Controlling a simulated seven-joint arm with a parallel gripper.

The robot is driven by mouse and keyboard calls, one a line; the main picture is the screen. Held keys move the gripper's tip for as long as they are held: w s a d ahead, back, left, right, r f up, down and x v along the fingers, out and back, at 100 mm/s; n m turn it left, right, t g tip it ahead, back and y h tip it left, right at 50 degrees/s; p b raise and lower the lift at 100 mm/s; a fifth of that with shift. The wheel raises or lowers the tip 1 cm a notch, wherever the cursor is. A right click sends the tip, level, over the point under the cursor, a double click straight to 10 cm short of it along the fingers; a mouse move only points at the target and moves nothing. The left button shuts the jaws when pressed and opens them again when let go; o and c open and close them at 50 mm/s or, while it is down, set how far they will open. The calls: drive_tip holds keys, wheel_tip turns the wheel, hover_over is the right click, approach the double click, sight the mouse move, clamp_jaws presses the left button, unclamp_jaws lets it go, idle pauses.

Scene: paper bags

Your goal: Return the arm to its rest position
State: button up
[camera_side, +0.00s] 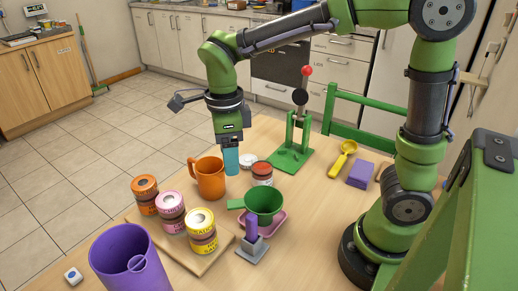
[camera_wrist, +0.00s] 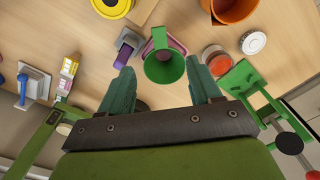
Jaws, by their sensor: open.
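My gripper (camera_side: 231,163) hangs above the table, pointing down, behind the orange mug (camera_side: 209,177) and clear of the objects. In the wrist view my gripper (camera_wrist: 162,85) shows two teal fingers spread apart with nothing between them. A green cup with a handle (camera_side: 262,204) stands on a pink tray (camera_side: 276,224), in front of the gripper in the side view. The green cup also shows in the wrist view (camera_wrist: 164,66), just beyond the fingertips.
Stacked labelled tins (camera_side: 202,230) stand on a wooden board (camera_side: 178,253) near a purple container (camera_side: 130,262). A green press with a red knob (camera_side: 291,155) stands behind the gripper. A yellow scoop (camera_side: 343,155) and purple block (camera_side: 360,174) lie at the right.

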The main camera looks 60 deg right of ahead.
drive_tip(key=s+d+r+n+t+y, duration=0.1)
drive_tip(key=s+d+r+n+t, duration=0.1)
drive_tip(key=n, duration=0.9)
drive_tip(key=s+d+r+n+t+y, duration=0.1)
drive_tip(key=s+d+r+n+t, duration=0.1)
drive_tip(key=s+d+n+t, duration=0.2)
drive_tip(key=s+n+t, duration=0.1)
drive_tip(key=s+n, duration=0.2)
drive_tip(key=n, duration=0.4)
drive_tip(key=shift+s+r+n, duration=0.15)
drive_tip(key=shift+r+n, duration=0.15)
